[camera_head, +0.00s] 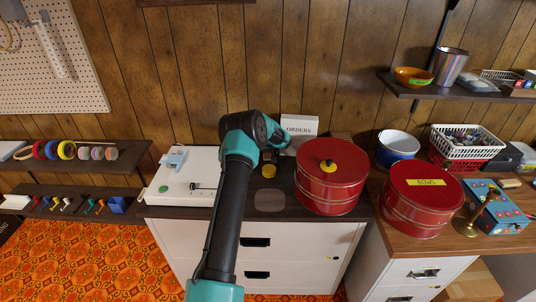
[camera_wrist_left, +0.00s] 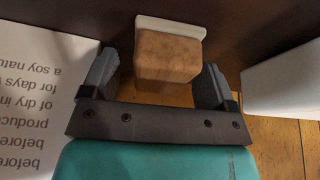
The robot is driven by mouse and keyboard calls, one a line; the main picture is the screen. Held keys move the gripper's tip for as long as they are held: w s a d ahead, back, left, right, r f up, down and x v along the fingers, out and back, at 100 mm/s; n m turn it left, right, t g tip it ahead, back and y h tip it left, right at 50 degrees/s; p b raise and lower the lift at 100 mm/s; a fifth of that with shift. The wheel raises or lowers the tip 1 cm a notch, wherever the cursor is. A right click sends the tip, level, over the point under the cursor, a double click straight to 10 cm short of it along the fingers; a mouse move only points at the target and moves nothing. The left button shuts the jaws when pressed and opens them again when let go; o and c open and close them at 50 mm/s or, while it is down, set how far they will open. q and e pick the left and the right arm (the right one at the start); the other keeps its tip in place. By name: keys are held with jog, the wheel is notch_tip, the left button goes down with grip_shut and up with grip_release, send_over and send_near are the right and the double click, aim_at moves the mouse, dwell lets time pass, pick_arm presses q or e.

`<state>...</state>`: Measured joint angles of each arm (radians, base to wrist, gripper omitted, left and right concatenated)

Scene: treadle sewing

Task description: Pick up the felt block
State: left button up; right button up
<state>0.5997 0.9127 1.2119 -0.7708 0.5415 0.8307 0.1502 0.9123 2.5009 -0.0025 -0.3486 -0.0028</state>
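A block with a brown body and a pale cream layer on its far edge, which looks like the felt block (camera_wrist_left: 167,55), shows in the left wrist view. It sits between and slightly beyond the fingertips of my left gripper (camera_wrist_left: 160,68). The gripper is open, with a visible gap on each side of the block. My right gripper is not in view.
The white ORDERS box (camera_head: 299,124) stands close to the gripper.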

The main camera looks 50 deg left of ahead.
pick_arm(q)
jog(key=c, duration=0.9)
jog(key=shift+r, duration=0.1)
jog(key=shift+c, duration=0.2)
jog(key=shift+r, duration=1.5)
jog(key=shift+s+d+r, duration=0.15)
jog(key=shift+r, duration=0.05)
jog(key=r, duration=0.1)
send_over(269, 170)
jog(key=s+d, duration=0.1)
jog(key=shift+s+d+r, duration=0.15)
jog(key=shift+r, duration=0.05)
jog(key=o, duration=0.4)
jog(key=shift+c, duration=1.4)
jog(key=shift+d, duration=0.1)
